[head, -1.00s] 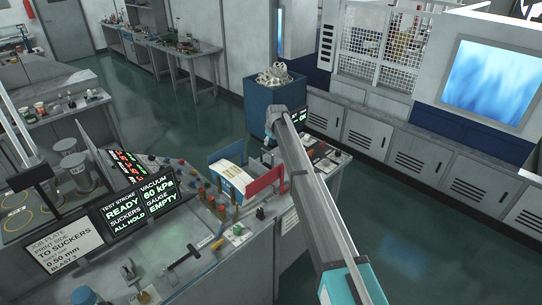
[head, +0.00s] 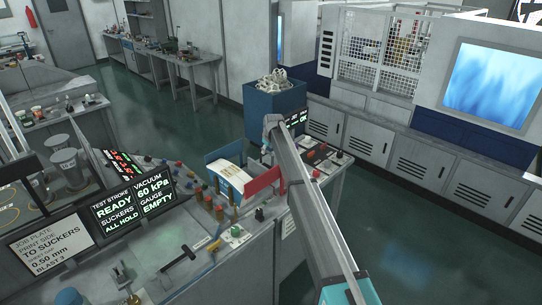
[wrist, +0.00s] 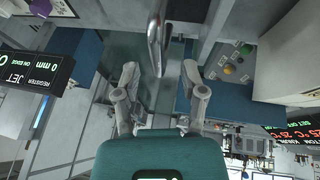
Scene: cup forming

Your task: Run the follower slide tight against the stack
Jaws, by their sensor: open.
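A stack of pale flat sheets (head: 236,178) lies in a feeder on the machine's worktop, with a blue upright plate (head: 224,152) behind it. A red plate (head: 263,181), which may be the follower slide, stands at the right by the stack; whether it touches the stack I cannot tell. My gripper (head: 267,152) is above and behind the red plate, partly hidden by my arm. In the wrist view my gripper (wrist: 160,97) is open, its two fingers apart. A shiny metal bar (wrist: 156,42) shows between and beyond them. Nothing is seen held.
A sign panel (head: 55,245) and a display reading READY, 60 kPa (head: 135,197) stand left of the feeder. Small knobs, a black-handled tool (head: 180,258) and a green button box (head: 235,234) are on the worktop. A blue bin (head: 276,102) of white pieces stands behind.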

